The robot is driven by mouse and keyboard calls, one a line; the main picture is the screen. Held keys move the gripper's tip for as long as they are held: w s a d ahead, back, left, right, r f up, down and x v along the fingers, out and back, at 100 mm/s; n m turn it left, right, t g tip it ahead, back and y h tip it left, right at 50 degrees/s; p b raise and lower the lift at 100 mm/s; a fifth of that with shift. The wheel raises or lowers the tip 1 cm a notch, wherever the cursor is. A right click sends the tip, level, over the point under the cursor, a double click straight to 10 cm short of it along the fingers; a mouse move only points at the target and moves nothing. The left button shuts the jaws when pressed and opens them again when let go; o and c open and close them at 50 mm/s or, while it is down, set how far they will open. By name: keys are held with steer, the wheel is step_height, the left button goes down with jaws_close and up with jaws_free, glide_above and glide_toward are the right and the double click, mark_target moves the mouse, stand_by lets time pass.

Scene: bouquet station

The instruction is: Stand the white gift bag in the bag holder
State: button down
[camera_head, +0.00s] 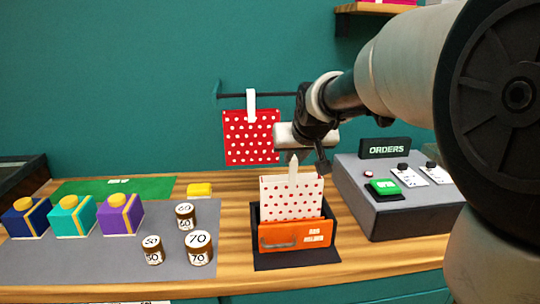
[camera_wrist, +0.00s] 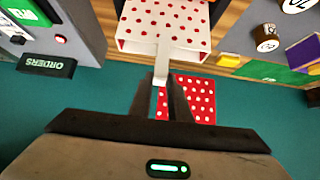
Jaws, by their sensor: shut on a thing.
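The white gift bag (camera_head: 291,198) has red dots and a white strap handle. It stands upright at the orange bag holder (camera_head: 270,236), its lower part hidden behind the holder's front wall. I cannot tell whether its base touches the holder floor. My gripper (camera_head: 293,158) is above the bag, shut on its strap. In the wrist view the bag (camera_wrist: 165,22) shows at the top, and its strap runs between the fingers of my gripper (camera_wrist: 160,82).
A red dotted bag (camera_head: 250,138) hangs on a wall rail behind. A grey orders console (camera_head: 385,205) stands right of the holder. Left are several brown jars (camera_head: 198,248) and gift boxes (camera_head: 120,214) on a grey mat. A green mat (camera_head: 115,188) lies behind them.

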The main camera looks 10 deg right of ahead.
steer(key=c, duration=1.6)
jaws_free()
steer(key=shift+o, duration=0.2)
steer(key=p+v, duration=0.1)
steer(key=v, duration=1.6)
steer(key=shift+s, duration=0.2)
steer(key=shift+r, duration=0.15)
steer(key=s+f+g+p, duration=0.1)
steer(key=s+f+p, duration=0.1)
steer(key=s+p, duration=0.3)
steer(key=s+f+g+p, duration=0.2)
steer(key=s+p, duration=0.3)
steer(key=s, duration=0.8)
steer(key=shift+s+f, duration=0.3)
steer(key=shift+f, duration=0.5)
